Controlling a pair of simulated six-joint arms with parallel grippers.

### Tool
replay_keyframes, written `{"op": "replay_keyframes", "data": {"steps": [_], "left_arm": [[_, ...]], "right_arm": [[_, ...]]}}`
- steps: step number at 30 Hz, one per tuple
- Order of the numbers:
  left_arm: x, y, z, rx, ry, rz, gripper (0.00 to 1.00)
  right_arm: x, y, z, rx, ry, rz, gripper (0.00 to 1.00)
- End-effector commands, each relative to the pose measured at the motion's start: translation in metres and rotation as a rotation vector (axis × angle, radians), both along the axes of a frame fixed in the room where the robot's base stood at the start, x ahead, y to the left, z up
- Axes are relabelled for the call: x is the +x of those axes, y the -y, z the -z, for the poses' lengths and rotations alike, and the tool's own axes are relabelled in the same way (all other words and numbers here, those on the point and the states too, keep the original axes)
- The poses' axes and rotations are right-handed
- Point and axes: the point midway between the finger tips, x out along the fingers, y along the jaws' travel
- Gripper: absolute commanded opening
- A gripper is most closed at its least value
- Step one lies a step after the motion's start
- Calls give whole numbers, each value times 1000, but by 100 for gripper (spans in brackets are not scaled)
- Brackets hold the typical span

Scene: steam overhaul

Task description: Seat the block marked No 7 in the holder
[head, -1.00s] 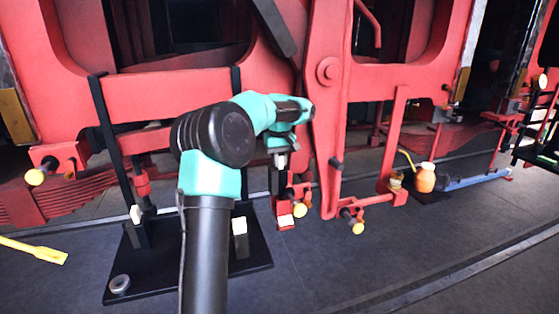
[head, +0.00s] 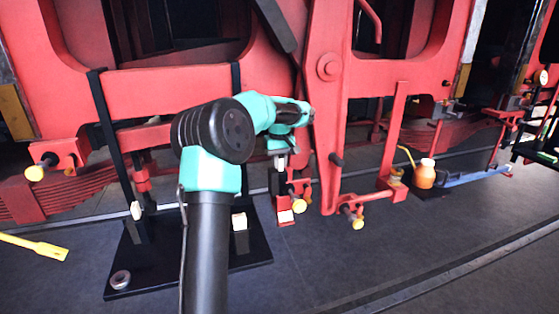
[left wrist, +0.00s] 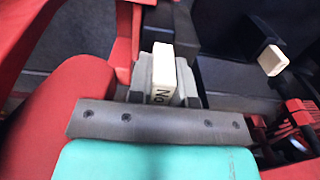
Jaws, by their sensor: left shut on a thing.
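My left gripper (head: 281,160) hangs in front of the red frame, near the middle of the head view, fingers pointing down. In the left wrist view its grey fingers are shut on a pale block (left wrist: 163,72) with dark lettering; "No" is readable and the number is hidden. In the head view the block is too small and covered to make out well. Below the gripper is a red bracket (head: 281,203) with a pale face (head: 285,216); I cannot tell whether it is the holder. My right gripper is not in view.
A black base plate (head: 150,280) with posts carries two other pale blocks (head: 137,210) (head: 239,221). A red lever (head: 328,120) stands close right of the gripper. An orange jar (head: 425,174) is at the right.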

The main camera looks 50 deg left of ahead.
Motion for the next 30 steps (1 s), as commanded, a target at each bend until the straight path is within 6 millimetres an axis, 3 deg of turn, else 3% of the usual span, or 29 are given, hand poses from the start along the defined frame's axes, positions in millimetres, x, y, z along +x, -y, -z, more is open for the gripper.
{"op": "replay_keyframes", "data": {"steps": [30], "left_arm": [[0, 0, 29, 0, 1, 0, 0]], "right_arm": [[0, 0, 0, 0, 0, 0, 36]]}}
